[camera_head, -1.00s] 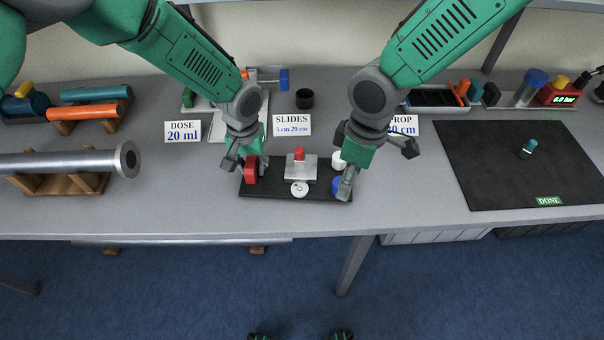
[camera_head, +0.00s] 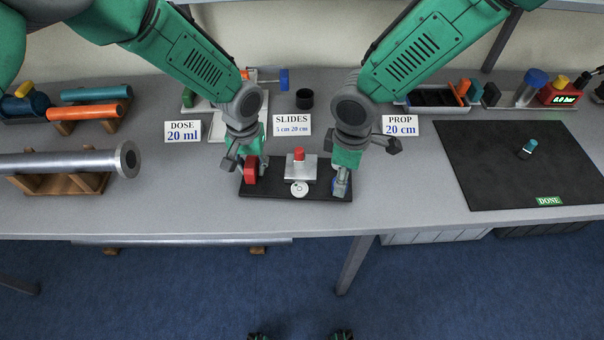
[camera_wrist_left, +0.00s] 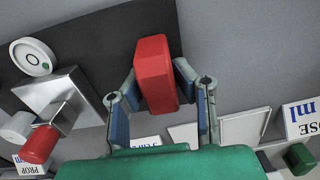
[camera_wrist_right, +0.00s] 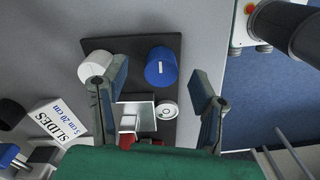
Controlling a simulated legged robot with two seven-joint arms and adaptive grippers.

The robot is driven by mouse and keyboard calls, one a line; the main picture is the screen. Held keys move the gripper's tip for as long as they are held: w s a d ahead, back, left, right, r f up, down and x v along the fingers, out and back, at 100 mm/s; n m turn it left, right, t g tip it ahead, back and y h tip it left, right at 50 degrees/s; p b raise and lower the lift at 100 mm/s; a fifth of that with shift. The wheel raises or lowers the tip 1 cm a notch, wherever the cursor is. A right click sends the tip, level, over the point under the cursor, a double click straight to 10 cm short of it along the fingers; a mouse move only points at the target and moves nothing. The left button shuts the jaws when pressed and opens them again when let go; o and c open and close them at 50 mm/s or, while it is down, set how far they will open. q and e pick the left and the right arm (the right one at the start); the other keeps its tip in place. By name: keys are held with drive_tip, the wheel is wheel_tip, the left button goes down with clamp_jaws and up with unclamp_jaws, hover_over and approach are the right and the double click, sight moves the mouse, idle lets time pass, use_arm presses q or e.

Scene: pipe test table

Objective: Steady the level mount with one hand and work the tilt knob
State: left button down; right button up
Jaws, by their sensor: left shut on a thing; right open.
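The level mount's black base plate (camera_head: 290,192) carries a silver block (camera_head: 295,172) with a red top piece (camera_head: 299,154) and a round white level dial (camera_head: 299,189). My left gripper (camera_head: 254,170) is shut on the red block (camera_wrist_left: 153,78) at the plate's left end. The blue knob (camera_wrist_right: 160,66) and the white knob (camera_wrist_right: 96,66) are at the plate's right end. My right gripper (camera_wrist_right: 160,85) is open, with the blue knob between its fingers in its wrist view; contact cannot be told. The white knob is hidden behind my right gripper in the head view.
Signs reading DOSE (camera_head: 183,131), SLIDES (camera_head: 291,125) and PROP (camera_head: 400,125) stand behind the mount. A metal pipe on a wooden cradle (camera_head: 60,182) lies left. A black mat (camera_head: 500,180) lies right. The table's front edge is close; the surface between mount and mat is clear.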

drive_tip(key=shift+f, duration=1.6)
clamp_jaws()
drive_tip(key=shift+w+n, duration=0.15)
drive_tip(key=shift+n, duration=1.55)
drive_tip(key=shift+n, duration=1.8)
